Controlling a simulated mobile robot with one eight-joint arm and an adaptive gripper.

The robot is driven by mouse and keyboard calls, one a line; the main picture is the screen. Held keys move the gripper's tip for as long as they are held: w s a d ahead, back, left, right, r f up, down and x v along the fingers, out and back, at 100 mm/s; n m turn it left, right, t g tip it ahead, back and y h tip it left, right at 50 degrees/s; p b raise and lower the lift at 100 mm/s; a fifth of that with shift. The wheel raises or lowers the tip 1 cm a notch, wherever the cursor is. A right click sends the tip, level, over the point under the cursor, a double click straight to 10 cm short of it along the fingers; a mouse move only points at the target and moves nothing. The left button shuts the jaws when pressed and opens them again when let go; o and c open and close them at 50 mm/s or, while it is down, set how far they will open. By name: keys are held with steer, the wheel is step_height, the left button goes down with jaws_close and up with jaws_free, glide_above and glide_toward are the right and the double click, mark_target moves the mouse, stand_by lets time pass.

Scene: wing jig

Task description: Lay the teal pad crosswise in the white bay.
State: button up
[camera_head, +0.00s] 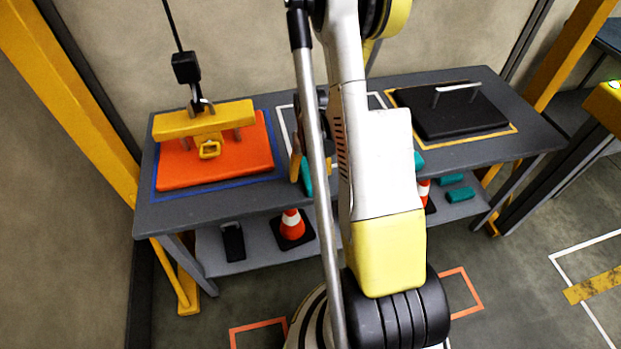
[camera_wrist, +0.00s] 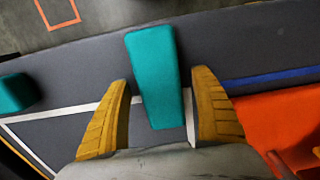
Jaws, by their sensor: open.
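A teal pad (camera_wrist: 152,70) lies between the two yellow fingers of my gripper (camera_wrist: 160,80) in the wrist view. The fingers are open, with a gap on each side of the pad. The pad's long side runs across the white bay's front line (camera_wrist: 70,111), near a corner of the outline, with one end toward the table's front edge. In the head view my arm hides most of the white bay (camera_head: 284,122) and of this pad (camera_head: 307,176). A second teal block (camera_wrist: 15,93) stands at the left in the wrist view, and at the arm's right side in the head view (camera_head: 419,161).
An orange block (camera_head: 215,165) with a yellow lifting bar (camera_head: 203,119) on a hook fills the blue-outlined bay. A black plate (camera_head: 450,112) with a handle lies in the yellow-outlined bay. Cones and teal blocks sit on the lower shelf (camera_head: 265,245).

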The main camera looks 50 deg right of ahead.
steer(key=c, duration=1.4)
